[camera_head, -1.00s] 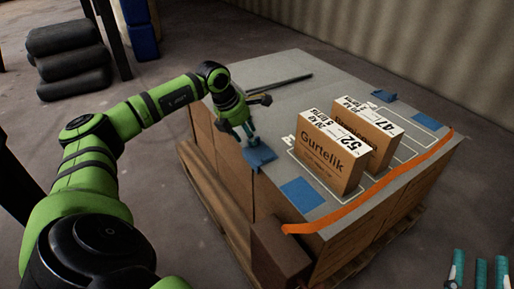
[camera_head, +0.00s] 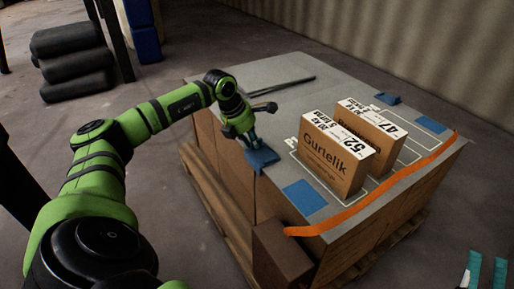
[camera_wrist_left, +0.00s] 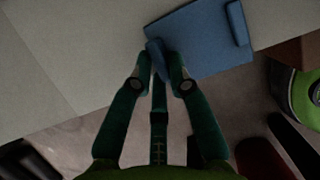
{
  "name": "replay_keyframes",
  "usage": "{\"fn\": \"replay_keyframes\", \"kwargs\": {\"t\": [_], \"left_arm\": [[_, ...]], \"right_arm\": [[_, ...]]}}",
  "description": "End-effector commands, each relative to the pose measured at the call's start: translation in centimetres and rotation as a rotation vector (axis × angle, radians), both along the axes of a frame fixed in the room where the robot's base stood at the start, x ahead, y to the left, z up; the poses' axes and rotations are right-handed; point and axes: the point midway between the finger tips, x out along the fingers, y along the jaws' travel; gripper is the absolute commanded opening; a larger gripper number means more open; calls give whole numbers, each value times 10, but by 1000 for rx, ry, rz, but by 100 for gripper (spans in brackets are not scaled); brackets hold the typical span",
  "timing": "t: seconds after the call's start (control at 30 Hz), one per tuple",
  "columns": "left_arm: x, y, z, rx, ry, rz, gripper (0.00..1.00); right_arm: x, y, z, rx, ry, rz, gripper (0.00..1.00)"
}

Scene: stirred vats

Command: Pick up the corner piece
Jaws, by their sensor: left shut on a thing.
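In the left wrist view, the corner piece (camera_wrist_left: 205,42) shows as a blue plate with an upright flange. The left fingertips (camera_wrist_left: 160,62) close around one blue edge, and parts of that edge are hidden behind them. My right gripper (camera_head: 486,268) shows only as teal fingers, apart and with nothing visible between them, at the lower right edge.
Two labelled cartons, one marked Gurtelik (camera_head: 327,165), stand on the grey sheet. An orange strap (camera_head: 370,205) runs along the near-right edge. A dark bar (camera_head: 283,84) lies behind.

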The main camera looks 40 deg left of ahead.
Motion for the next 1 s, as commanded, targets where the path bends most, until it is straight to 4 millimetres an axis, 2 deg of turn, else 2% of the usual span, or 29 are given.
{"fn": "replay_keyframes", "kwargs": {"t": [0.2, 0.47, 0.73, 1.0], "left_arm": [[0, 0, 4, 0, -1, 0, 0], [0, 0, 23, 0, -2, 0, 0], [0, 0, 54, 1, -2, -1, 0], [1, 0, 86, 0, -3, -1, 0]], "right_arm": [[2, 0, -1, -5, 15, -2, 40], [24, -5, -32, -59, 198, -38, 40], [43, -17, -84, -136, 477, -88, 40], [44, -35, -145, -214, 784, -135, 40]]}}
